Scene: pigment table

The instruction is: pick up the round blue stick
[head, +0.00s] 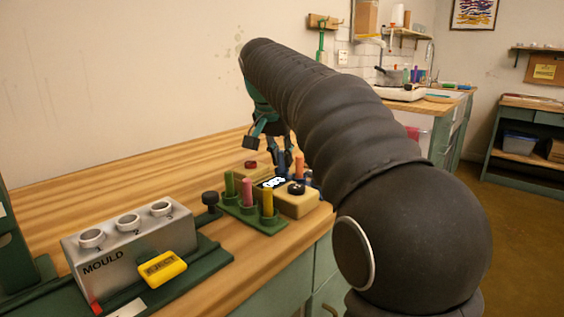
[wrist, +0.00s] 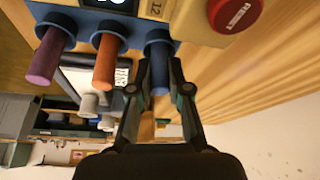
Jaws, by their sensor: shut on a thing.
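The round blue stick (wrist: 159,60) stands in a socket of a blue holder (wrist: 130,22) in the wrist view, at the end of a row. My gripper (wrist: 159,72) is shut on it, with one finger on each side of its free length. Its lower end is hidden in the socket. An orange stick (wrist: 107,62) and a purple stick (wrist: 47,60) stand beside it in the same holder, apart from my fingers. In the head view my gripper (head: 283,160) is low over the table behind the devices, and I cannot clearly make out the blue stick there.
A green rack (head: 240,212) holds green, pink (head: 247,192) and yellow sticks near the table's front edge. A red reset button (wrist: 236,10) sits beside the blue holder. A grey mould block (head: 130,245) and a yellow device (head: 162,269) stand at left. The table behind is clear.

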